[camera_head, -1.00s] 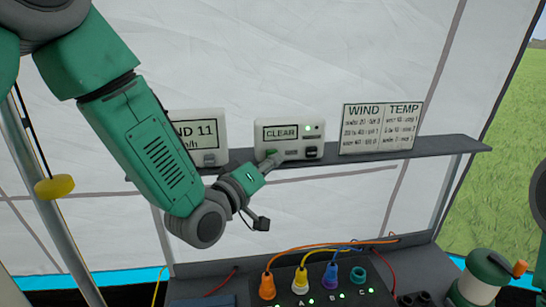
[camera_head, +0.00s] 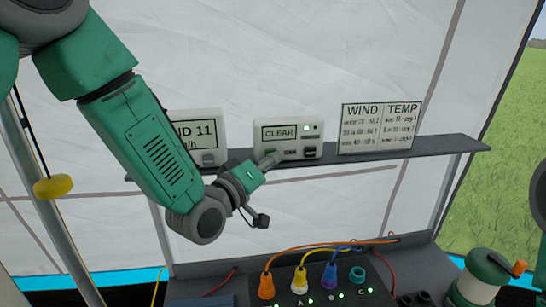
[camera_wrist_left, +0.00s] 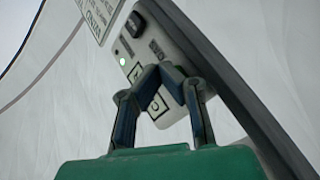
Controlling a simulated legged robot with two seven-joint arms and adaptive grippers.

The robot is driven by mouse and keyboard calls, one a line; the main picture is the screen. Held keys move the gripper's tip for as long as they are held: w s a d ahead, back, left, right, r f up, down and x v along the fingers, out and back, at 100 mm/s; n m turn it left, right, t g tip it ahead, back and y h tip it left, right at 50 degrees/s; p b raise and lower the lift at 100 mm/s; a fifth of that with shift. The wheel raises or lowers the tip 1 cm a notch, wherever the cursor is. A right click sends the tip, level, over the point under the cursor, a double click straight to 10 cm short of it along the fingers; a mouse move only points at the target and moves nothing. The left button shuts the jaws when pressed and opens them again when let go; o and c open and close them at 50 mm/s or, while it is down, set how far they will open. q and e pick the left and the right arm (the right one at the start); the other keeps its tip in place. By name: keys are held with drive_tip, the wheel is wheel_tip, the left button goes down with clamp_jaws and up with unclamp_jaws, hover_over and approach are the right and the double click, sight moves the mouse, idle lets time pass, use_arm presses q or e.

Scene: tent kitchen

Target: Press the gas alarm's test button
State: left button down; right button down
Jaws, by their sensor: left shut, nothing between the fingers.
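The gas alarm (camera_head: 289,123) is a white box on the shelf with a "CLEAR" display, a lit green light and a black button (camera_head: 309,153) at its lower right. A green button (camera_head: 270,153) is at its lower left, partly behind my fingers. My left gripper (camera_head: 274,159) is shut and empty, its tips just in front of the alarm's lower left. In the left wrist view the tips (camera_wrist_left: 171,76) overlap the alarm's face (camera_wrist_left: 190,50) near the green button; I cannot tell whether they touch. The black button (camera_wrist_left: 135,24) is clear of them there. My right gripper is not seen.
The dark shelf (camera_head: 440,146) also holds a wind display (camera_head: 200,132) on the left and a WIND/TEMP board (camera_head: 379,128) on the right. Below stands a panel with coloured plugs and cables (camera_head: 330,275). A green and white lantern-like object (camera_head: 484,280) is at lower right.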

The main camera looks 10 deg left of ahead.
use_arm(q)
drive_tip(key=shift+w+a, duration=0.1)
drive_tip(key=shift+w, duration=0.1)
idle(0.4)
drive_tip(key=shift+s+d, duration=0.25)
drive_tip(key=shift+s, duration=0.65)
drive_tip(key=shift+s+d, duration=0.3)
drive_tip(key=shift+s, duration=0.45)
drive_tip(key=shift+s+d, duration=0.25)
drive_tip(key=shift+s, duration=0.55)
drive_tip(key=shift+s+d, duration=0.3)
drive_tip(key=shift+s, duration=0.45)
